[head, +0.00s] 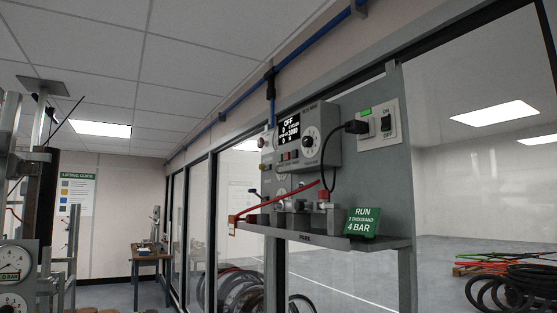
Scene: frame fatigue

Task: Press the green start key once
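A grey control box (327,133) is mounted on a grey upright panel, right of the picture's middle. Its dark display (290,127) reads OFF at the top, with smaller figures below. A row of small coloured keys (288,156) sits under the display; they are too small for me to be sure which is the green start key. A round dial (311,142) is to their right. Neither of my grippers is in view.
A shelf (330,239) juts out below the panel, holding fittings, a red lever (283,203) and a green RUN sign (362,222) reading 4 BAR. Gauges (15,262) stand at far left.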

